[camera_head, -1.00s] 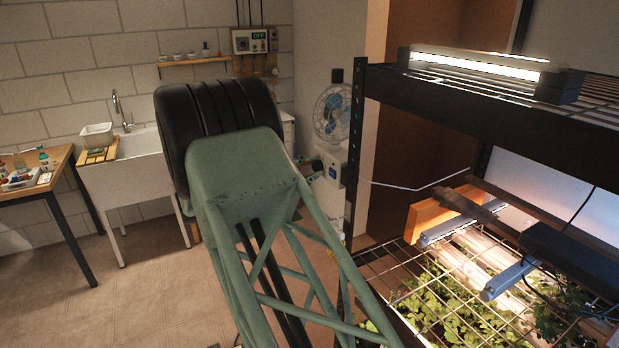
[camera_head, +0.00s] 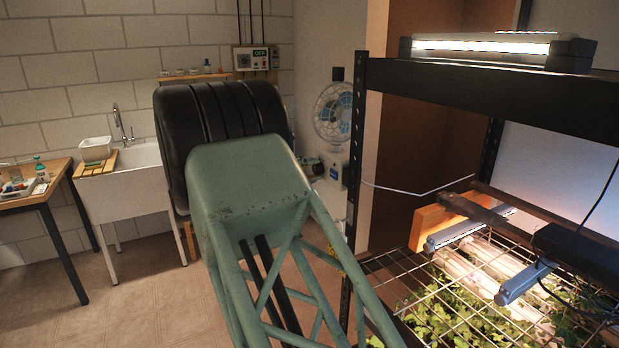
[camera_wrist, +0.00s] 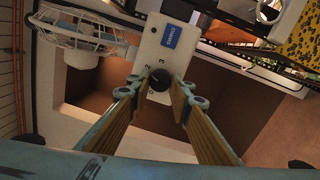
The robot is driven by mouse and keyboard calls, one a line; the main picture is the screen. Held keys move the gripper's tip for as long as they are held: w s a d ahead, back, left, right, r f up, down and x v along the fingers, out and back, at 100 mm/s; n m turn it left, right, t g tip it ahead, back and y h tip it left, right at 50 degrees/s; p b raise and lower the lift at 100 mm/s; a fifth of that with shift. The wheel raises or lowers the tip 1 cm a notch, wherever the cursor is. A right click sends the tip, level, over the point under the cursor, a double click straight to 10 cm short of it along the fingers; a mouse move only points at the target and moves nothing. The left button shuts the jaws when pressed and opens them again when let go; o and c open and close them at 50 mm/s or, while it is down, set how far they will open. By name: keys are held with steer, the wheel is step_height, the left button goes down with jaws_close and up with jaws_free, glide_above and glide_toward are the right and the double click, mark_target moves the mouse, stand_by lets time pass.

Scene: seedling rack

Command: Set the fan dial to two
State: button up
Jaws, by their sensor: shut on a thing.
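The fan dial (camera_wrist: 160,79) is a small dark round knob on a pale control plate (camera_wrist: 177,22) with a blue label in the wrist view. The numerals 2 and 3 show beside the knob; I cannot read its pointer. My gripper (camera_wrist: 161,86) is shut on the dial, with one finger on each side. The fan (camera_wrist: 82,32), with a white wire guard, is at upper left in that view. It also shows in the head view (camera_head: 334,112), left of the rack post. My gripper and the dial are hidden in the head view.
A dark metal rack (camera_head: 470,88) with lamps and seedlings (camera_head: 450,318) fills the right side. A sink (camera_head: 140,185) and a wooden table (camera_head: 30,199) stand at left. A wall box (camera_head: 256,58) reads OFF. The floor (camera_head: 130,280) at left is clear.

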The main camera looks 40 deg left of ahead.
steer(key=shift+m, duration=0.3)
steer(key=o, duration=0.8)
steer(key=shift+o, duration=0.2)
steer(key=shift+s, duration=0.1)
steer(key=v, duration=1.1)
steer(key=shift+s+a, duration=0.2)
steer(key=shift+s, duration=0.15)
